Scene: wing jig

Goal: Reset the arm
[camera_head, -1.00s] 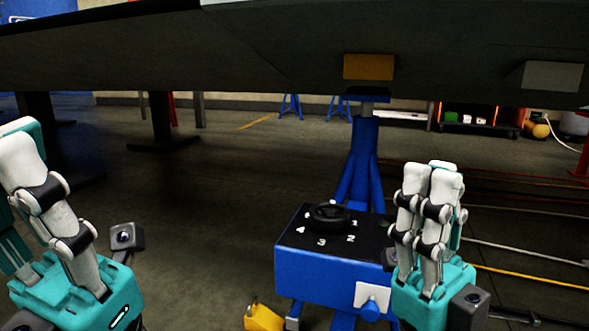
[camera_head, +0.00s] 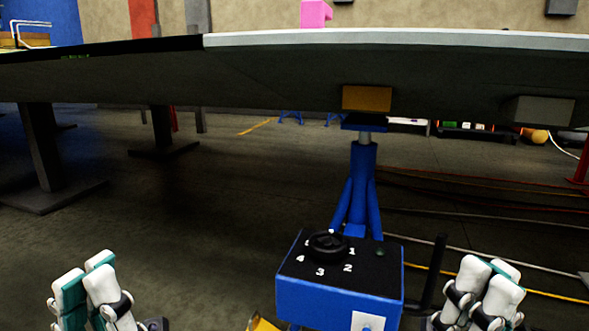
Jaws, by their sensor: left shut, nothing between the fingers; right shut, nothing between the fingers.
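My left gripper (camera_head: 88,283) is at the lower left edge of the head view, its white and teal fingers pointing up. It is shut and empty. My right gripper (camera_head: 490,278) is at the lower right, also shut and empty, fingers up. It stands right of the blue control box (camera_head: 335,300), apart from it as seen here. The lower parts of both grippers are cut off by the frame's bottom edge.
The box has a black dial (camera_head: 327,245) with numbers and a dark lever (camera_head: 437,270) on its right. A blue jack (camera_head: 362,185) stands under the wing (camera_head: 250,75), below an orange block (camera_head: 366,98). Open floor (camera_head: 180,230) lies to the left.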

